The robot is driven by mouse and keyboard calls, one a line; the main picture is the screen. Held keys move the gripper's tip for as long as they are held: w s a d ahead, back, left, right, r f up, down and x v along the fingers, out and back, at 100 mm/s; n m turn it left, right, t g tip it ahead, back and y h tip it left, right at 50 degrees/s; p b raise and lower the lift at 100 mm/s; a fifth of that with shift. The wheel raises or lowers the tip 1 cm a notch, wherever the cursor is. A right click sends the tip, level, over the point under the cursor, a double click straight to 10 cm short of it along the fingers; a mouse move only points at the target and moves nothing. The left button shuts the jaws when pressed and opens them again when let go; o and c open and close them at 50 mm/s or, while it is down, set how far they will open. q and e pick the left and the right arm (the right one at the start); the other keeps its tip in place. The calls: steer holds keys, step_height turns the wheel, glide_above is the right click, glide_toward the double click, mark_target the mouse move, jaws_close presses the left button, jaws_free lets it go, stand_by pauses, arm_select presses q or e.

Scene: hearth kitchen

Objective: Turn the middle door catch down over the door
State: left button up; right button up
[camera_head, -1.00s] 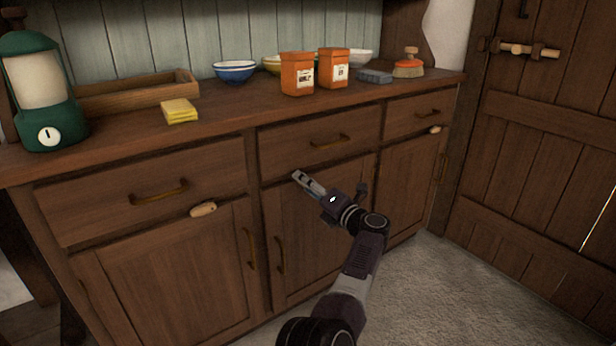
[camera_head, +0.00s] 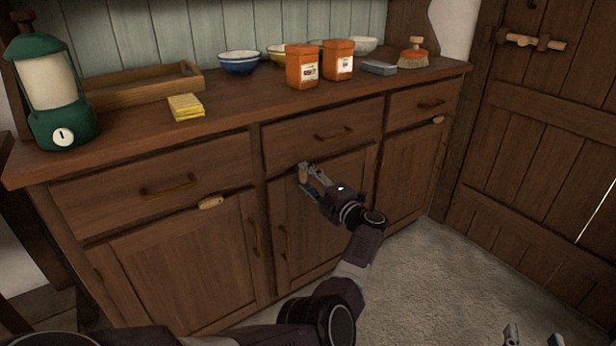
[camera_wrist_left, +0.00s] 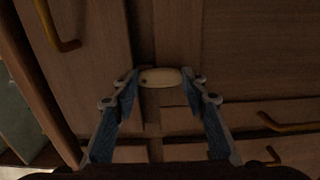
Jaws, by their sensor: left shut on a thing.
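The middle door catch (camera_head: 303,174) is a small pale wooden peg at the seam between the middle drawer and the middle door (camera_head: 315,220). It looks upright in the head view. In the left wrist view the catch (camera_wrist_left: 160,77) lies between the fingertips, its long axis running from the drawer side toward the door side, with a small dark dot near one end. My left gripper (camera_head: 312,174) is shut on it; it also shows in the left wrist view (camera_wrist_left: 163,84). My right gripper (camera_head: 534,338) shows only its two tips at the bottom edge, apart and empty.
The left catch (camera_head: 210,203) and right catch (camera_head: 438,120) lie sideways. Drawer handles (camera_head: 334,134) and door handles (camera_head: 285,243) stick out nearby. A lantern (camera_head: 52,85), sponges (camera_head: 186,106), orange canisters (camera_head: 302,66) and bowls stand on the counter. The floor (camera_head: 440,270) is clear.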

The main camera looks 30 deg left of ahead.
steer(key=shift+f, duration=0.2)
arm_select(q)
steer(key=o, duration=1.2)
steer(key=shift+c, duration=0.2)
